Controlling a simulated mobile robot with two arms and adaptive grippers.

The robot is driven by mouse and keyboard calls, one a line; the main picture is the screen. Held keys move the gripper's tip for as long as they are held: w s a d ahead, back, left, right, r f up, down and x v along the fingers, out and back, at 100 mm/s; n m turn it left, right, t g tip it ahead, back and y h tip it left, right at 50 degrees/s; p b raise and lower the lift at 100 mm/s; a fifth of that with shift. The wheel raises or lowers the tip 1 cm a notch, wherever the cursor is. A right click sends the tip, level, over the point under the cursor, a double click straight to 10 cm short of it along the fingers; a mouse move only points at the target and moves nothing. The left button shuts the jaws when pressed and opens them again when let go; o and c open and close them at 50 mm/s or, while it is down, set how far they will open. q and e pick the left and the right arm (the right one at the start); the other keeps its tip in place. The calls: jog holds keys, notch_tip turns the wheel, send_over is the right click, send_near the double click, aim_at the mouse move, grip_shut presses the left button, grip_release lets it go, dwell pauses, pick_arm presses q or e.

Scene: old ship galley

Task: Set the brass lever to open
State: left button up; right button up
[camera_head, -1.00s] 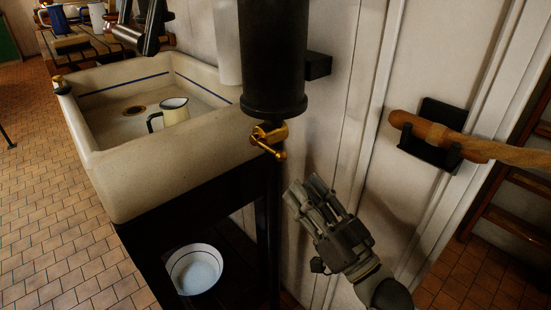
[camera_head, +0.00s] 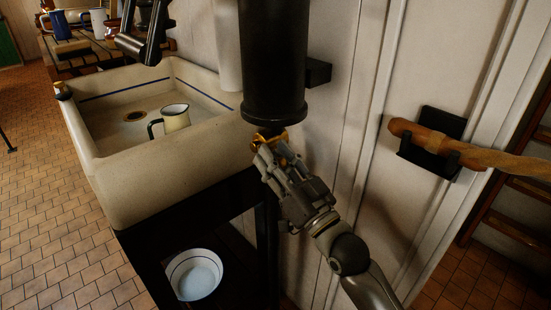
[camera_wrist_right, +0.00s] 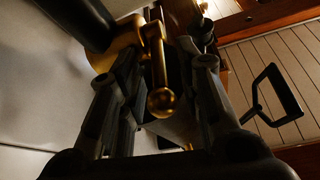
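The brass lever (camera_wrist_right: 161,103) shows in the right wrist view as a rod with a ball end. It hangs from a brass valve (camera_wrist_right: 123,45) under a black cylinder (camera_head: 273,65). In the head view only a bit of the brass (camera_head: 283,137) shows, as my right gripper covers the rest. My right gripper (camera_head: 266,155) is at the valve, just below the cylinder. In the right wrist view its fingers (camera_wrist_right: 162,62) stand apart, one on each side of the lever, with gaps visible.
A stone sink (camera_head: 180,163) with an enamel jug (camera_head: 176,118) is left of the cylinder. A white basin (camera_head: 194,272) sits below it. A wooden handle (camera_head: 415,129) rests in a black wall bracket (camera_head: 444,120) at right. A white post stands behind the cylinder.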

jog(key=shift+c, duration=0.5)
grip_shut()
jog(key=shift+a+f, duration=0.1)
jog(key=shift+f, duration=0.15)
